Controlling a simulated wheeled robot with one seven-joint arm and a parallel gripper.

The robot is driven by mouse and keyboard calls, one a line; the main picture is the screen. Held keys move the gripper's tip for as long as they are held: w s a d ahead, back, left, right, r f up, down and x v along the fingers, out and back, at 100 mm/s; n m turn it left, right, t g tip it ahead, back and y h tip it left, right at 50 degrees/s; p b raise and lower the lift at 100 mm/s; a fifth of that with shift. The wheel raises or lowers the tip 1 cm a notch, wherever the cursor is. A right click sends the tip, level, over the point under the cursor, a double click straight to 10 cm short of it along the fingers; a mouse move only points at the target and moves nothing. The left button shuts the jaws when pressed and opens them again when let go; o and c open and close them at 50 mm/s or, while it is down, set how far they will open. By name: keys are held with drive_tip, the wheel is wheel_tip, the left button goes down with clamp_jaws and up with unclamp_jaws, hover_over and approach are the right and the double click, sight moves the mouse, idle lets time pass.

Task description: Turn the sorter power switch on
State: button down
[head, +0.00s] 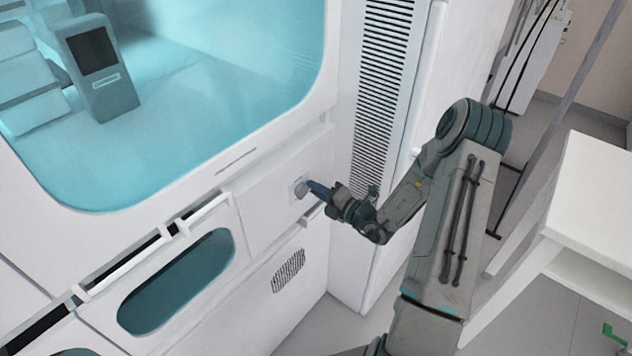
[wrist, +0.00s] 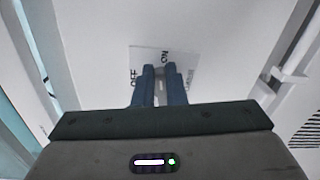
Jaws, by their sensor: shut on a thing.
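The sorter power switch (wrist: 160,87) is a small pale knob on a square plate (wrist: 143,54) on the white front of the machine. The plate carries an ON label at its top and an OFF label at its left in the wrist view. My gripper (wrist: 160,74) is shut on the knob, with one blue finger on each side. The fingers hide much of the knob, so I cannot tell its exact angle. In the head view my gripper (head: 308,187) reaches the panel from the right, and the plate (head: 297,189) shows just beyond the fingertips.
The sorter machine (head: 280,235) has a large teal window (head: 190,130) above and a smaller oval window (head: 180,280) at lower left. White bar handles (head: 208,212) stick out left of the switch. A white table (head: 600,190) stands at the right, with floor between.

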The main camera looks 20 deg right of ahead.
drive_tip(key=shift+f+m+p, duration=0.2)
drive_tip(key=shift+m+p, duration=0.45)
drive_tip(key=shift+m, duration=0.45)
drive_tip(key=shift+f, duration=0.1)
drive_tip(key=c, duration=1.5)
unclamp_jaws()
drive_tip(key=b+v, duration=0.2)
drive_tip(key=v, duration=1.2)
drive_tip(key=shift+b, duration=0.3)
